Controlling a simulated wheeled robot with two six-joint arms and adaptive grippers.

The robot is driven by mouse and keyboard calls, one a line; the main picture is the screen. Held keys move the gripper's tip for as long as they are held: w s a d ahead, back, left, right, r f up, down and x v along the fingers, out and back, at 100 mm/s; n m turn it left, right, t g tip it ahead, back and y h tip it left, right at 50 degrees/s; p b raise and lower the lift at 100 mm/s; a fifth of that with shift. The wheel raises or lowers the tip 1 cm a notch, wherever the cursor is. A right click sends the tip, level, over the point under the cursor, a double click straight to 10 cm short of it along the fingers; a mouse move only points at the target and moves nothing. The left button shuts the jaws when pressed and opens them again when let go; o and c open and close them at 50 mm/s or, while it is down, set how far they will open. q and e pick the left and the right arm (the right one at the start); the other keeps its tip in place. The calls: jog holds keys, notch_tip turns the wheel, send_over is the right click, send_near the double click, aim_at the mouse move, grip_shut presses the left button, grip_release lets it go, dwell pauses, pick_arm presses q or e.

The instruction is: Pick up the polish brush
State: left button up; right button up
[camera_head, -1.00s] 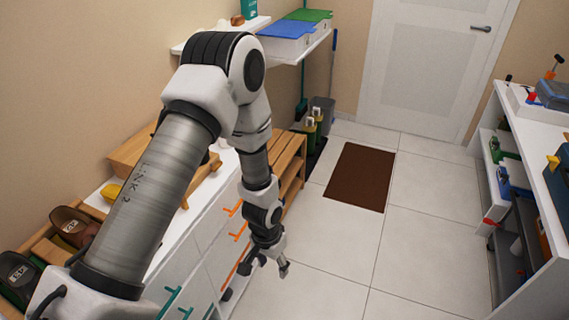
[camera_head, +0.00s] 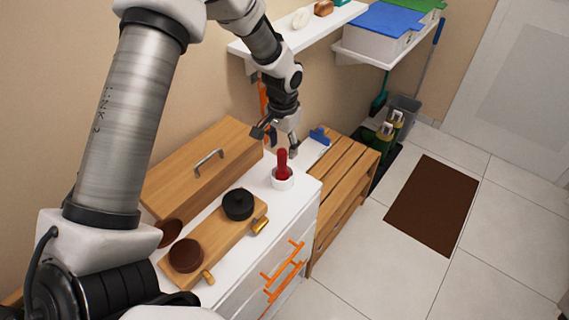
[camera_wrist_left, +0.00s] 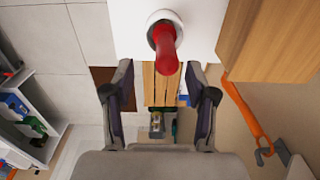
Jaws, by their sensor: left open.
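A red upright handle (camera_head: 283,163), likely that of the polish brush, stands in a small white cup (camera_head: 283,183) near the right end of the white cabinet top. Whatever is inside the cup is hidden. My left gripper (camera_head: 278,143) is open and empty, just above and behind the handle. In the left wrist view the handle (camera_wrist_left: 164,45) shows at the top centre, in line with the gap between the spread fingers of my left gripper (camera_wrist_left: 160,72). I see no contact. My right gripper is not in view.
A wooden tray (camera_head: 222,240) with dark round tins and a wooden box (camera_head: 195,165) stand left of the cup. A wall shelf (camera_head: 300,35) hangs above, close to my left arm. A slatted wooden bench (camera_head: 345,165) is to the right. An orange tool (camera_wrist_left: 247,112) hangs nearby.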

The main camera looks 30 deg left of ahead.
aim_at(282, 150)
pick_arm(q)
jog(key=shift+s+d+f+p, duration=0.45)
jog(key=shift+s+f+p, duration=0.05)
jog(key=shift+a+f, duration=0.25)
jog(key=shift+f, duration=0.65)
jog(key=w+f, duration=0.1)
jog(key=a+f, duration=0.1)
jog(key=shift+w+a+f, duration=0.3)
jog(key=shift+w, duration=0.1)
jog(key=shift+w+a+f, duration=0.1)
jog(key=shift+w, duration=0.2)
jog(key=shift+s+d+r, duration=0.35)
jog(key=shift+r, duration=0.1)
jog(key=c, duration=0.9)
jog(key=shift+s+d+r, duration=0.1)
jog(key=shift+s+r, duration=0.05)
jog(key=shift+s, duration=0.05)
grip_shut()
jog(key=shift+w+f, duration=0.15)
jog(key=shift+f, duration=0.05)
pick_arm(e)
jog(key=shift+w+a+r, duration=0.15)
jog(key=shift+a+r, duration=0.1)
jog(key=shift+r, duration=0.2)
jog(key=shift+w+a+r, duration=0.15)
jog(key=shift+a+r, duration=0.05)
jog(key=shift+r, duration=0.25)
